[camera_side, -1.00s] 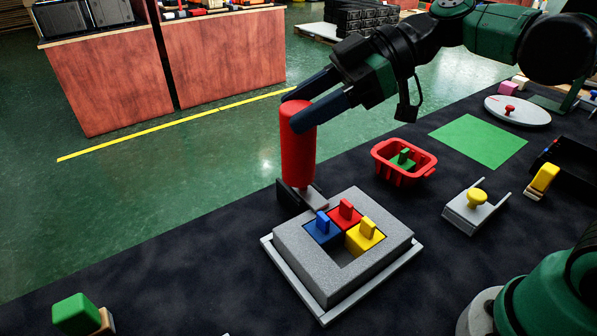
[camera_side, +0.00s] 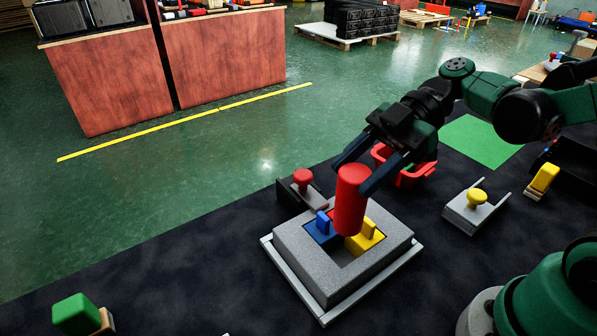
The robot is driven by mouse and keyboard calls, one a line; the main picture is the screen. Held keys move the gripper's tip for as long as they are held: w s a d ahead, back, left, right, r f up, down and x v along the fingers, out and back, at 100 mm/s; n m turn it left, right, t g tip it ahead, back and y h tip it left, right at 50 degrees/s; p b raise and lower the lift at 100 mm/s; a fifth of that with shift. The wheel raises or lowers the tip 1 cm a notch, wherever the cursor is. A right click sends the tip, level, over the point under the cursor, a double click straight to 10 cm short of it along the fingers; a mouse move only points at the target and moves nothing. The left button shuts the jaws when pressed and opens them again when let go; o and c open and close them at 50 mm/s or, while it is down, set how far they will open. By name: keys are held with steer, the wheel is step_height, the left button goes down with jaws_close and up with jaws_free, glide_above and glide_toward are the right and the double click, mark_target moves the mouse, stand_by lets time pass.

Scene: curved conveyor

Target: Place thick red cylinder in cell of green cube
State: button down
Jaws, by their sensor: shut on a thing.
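The thick red cylinder (camera_side: 350,208) is upright in my gripper (camera_side: 353,180), whose two dark blue fingers are shut on its upper part. It is over the grey box (camera_side: 337,282), in front of the red cube's cell, and hides most of that cube. The blue cube (camera_side: 322,233) and the yellow cube (camera_side: 365,238) sit in their cells. The front cell (camera_side: 340,256) is empty. I cannot tell the gap between the cylinder's lower end and the box.
A red knob (camera_side: 303,177) stands on a dark fixture behind the box. A grey slider with a yellow knob (camera_side: 477,198) and a yellow block (camera_side: 545,177) are at the right. A green block (camera_side: 75,312) is at the front left.

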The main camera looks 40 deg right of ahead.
mark_target(354, 217)
steer(key=shift+f, duration=4.4)
steer(key=shift+c, duration=1.4)
jaws_free()
